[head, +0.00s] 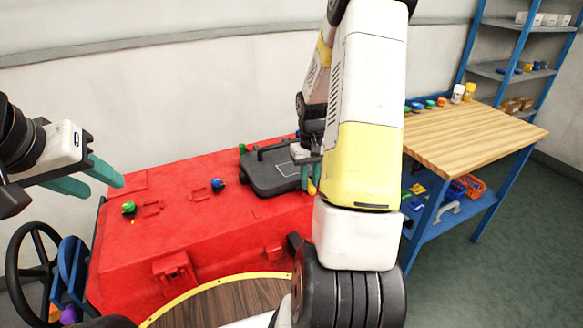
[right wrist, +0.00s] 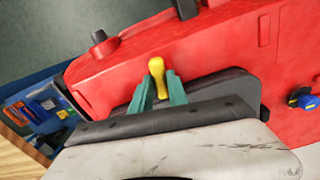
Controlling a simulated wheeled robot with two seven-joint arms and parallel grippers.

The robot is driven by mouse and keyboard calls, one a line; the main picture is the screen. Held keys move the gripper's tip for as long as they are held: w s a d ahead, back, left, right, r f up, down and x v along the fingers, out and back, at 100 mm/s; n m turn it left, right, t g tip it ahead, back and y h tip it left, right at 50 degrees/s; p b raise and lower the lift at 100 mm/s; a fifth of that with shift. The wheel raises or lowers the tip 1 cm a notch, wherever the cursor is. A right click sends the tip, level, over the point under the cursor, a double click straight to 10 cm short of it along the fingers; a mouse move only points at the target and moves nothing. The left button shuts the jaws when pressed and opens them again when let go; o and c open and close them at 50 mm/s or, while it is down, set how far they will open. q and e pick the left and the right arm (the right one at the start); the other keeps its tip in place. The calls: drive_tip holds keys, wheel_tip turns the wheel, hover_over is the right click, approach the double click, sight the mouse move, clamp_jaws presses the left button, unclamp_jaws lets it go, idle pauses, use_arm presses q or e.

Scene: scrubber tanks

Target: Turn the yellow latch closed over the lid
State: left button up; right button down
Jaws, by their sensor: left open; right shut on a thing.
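The yellow latch (head: 311,187) is at the right edge of the dark grey lid (head: 272,172), on top of the red tank (head: 175,235). My right gripper (head: 308,172) is shut on the latch, partly hidden by my right arm. In the right wrist view, the latch (right wrist: 157,70) stands between the two teal fingers, beside the dark lid (right wrist: 235,88). Its knob end shows against the red tank top; its base is hidden. I cannot tell whether any of it overlaps the lid. My left gripper (head: 105,188) is open and empty above the tank's left end.
A green knob (head: 128,207) and a blue knob (head: 217,185) stand on the tank top. A wooden-topped workbench (head: 475,130) with blue legs is at right, with blue shelving behind. A black handwheel (head: 35,265) is at lower left. Open floor lies at lower right.

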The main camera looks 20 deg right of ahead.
sight(309, 183)
drive_tip(key=shift+n, duration=0.8)
drive_tip(key=c, duration=1.3)
unclamp_jaws()
drive_tip(key=shift+r, duration=3.95)
